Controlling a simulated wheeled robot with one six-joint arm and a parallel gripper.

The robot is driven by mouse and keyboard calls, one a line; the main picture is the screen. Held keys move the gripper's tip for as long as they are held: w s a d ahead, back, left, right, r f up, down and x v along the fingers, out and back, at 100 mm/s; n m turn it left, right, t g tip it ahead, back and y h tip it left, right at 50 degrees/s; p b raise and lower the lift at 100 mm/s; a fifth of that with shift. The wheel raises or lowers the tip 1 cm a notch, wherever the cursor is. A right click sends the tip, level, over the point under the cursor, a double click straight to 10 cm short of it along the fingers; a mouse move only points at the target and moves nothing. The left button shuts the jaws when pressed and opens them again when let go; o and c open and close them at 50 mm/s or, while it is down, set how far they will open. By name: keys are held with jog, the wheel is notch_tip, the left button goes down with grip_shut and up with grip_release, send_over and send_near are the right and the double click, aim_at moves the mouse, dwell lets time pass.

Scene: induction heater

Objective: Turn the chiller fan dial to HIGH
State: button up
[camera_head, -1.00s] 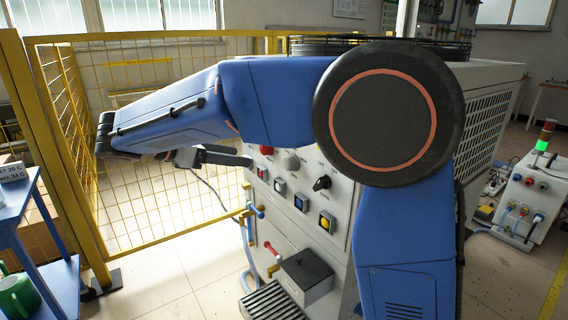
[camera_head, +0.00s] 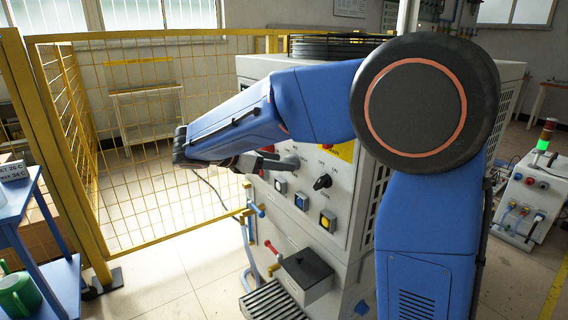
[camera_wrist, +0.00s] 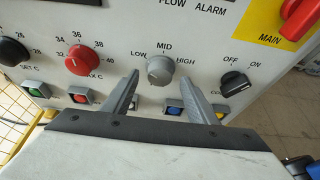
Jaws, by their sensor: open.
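The chiller fan dial, a grey round knob (camera_wrist: 160,70), sits on the pale panel in the wrist view under the labels LOW, MID and HIGH. Its pointer seems to face up near MID, but the exact setting is hard to read. My gripper (camera_wrist: 160,82) is open and empty. Its two grey fingers reach toward the panel, one to each side of the dial and slightly below it in the picture. I see no contact with the dial. In the head view my gripper (camera_head: 276,161) is in front of the panel and partly hides the dial area.
In the wrist view, a red knob (camera_wrist: 84,59) and black knob (camera_wrist: 12,51) are left; a black OFF/ON switch (camera_wrist: 235,83) and red MAIN switch (camera_wrist: 300,18) are right. Coloured buttons line up below. A yellow mesh fence (camera_head: 140,130) stands left of the cabinet.

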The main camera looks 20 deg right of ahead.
jog(key=shift+x, duration=1.25)
jog(key=shift+c, duration=0.3)
jog(key=c, duration=0.8)
